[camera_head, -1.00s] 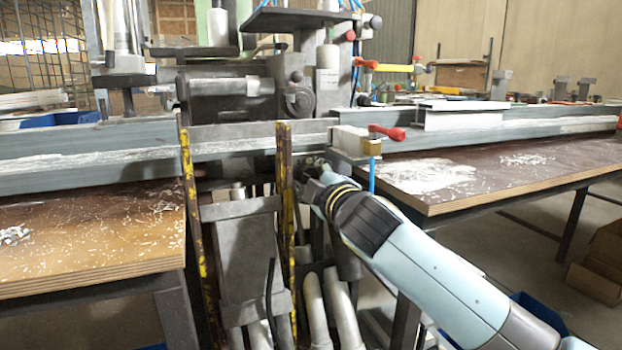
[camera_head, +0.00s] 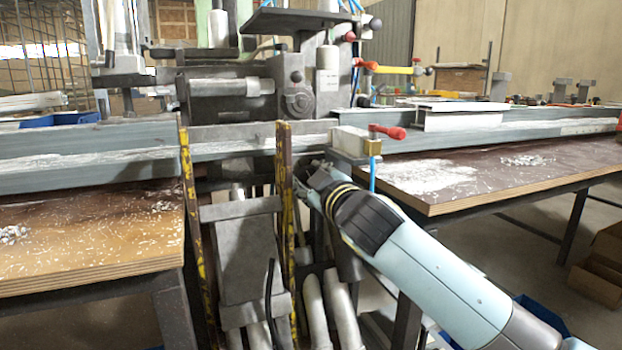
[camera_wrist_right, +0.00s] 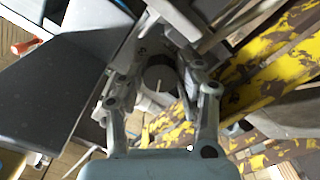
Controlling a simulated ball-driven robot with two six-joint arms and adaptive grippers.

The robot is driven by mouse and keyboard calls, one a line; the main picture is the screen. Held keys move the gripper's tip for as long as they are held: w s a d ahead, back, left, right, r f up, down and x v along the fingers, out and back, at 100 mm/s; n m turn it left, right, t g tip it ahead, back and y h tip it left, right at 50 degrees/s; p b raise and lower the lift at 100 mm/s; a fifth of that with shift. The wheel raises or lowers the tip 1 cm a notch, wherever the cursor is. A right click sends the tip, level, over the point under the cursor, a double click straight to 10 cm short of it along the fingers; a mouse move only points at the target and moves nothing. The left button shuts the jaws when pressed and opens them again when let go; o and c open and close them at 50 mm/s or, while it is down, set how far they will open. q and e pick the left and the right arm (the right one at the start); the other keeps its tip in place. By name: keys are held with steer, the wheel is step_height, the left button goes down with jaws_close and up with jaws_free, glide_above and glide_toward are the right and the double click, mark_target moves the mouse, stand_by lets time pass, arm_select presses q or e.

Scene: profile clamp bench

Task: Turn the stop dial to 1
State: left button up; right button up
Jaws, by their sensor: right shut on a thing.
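The stop dial (camera_wrist_right: 160,78) appears to be the dark round knob with a pale line across its face, in the right wrist view. It sits between the fingers of my right gripper (camera_wrist_right: 162,70), which is shut on it. In the head view my right gripper (camera_head: 316,178) reaches to the machine front below the beam, just right of a yellow-black post. The dial is hidden there behind the gripper and wrist. My left gripper is in neither view.
A yellow-black post (camera_head: 284,215) stands close left of my right gripper. A clamp block with a red handle (camera_head: 388,132) sits just above it. The long grey beam (camera_head: 80,165) crosses the bench. A brown table (camera_head: 480,180) with shavings lies to the right.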

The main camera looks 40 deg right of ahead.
steer(key=shift+f, duration=0.15)
steer(key=o, duration=0.8)
steer(key=shift+o, duration=0.3)
steer(key=shift+s, duration=0.15)
steer(key=v, duration=1.1)
steer(key=shift+s+a, duration=0.2)
steer(key=shift+s, duration=0.2)
